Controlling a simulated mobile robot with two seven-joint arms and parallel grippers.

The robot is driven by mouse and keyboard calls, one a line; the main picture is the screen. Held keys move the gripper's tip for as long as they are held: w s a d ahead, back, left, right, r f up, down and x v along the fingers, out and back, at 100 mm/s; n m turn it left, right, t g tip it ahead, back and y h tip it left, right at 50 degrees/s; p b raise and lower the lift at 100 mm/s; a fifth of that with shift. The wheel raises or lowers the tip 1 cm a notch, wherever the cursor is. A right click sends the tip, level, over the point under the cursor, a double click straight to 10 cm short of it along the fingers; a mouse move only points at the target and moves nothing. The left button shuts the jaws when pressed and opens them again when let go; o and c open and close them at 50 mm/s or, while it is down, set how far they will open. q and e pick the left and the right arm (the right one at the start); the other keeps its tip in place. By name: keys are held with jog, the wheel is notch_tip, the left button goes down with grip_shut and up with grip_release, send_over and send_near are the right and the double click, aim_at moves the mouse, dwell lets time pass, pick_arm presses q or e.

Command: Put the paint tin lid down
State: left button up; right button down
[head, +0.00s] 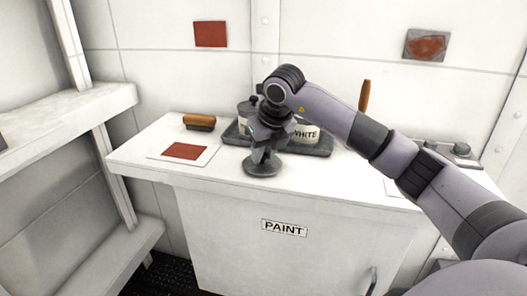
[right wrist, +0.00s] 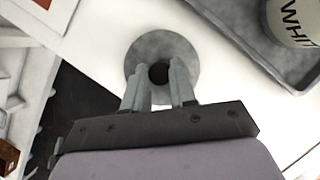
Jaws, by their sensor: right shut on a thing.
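The paint tin lid (head: 256,170) is a round grey disc with a dark knob in its middle. My right gripper (head: 264,155) is shut on the lid's knob from above. In the right wrist view the lid (right wrist: 150,45) lies flat beyond the two fingers (right wrist: 159,82), which stand either side of the knob. The lid is over the front part of the white counter (head: 225,178), in front of the dark tray; I cannot tell whether it touches the counter top. My left gripper is not in view.
The grey tray (head: 321,149) holds a tin marked WHITE (head: 307,134) and a grey tin (head: 245,109). A wooden-handled brush (head: 199,121) and a card with a red swatch (head: 185,151) lie at left. Bare counter lies between card and lid. White shelves (head: 80,107) stand left.

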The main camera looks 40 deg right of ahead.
jog(key=shift+f, duration=0.15)
jog(key=c, duration=0.9)
grip_release()
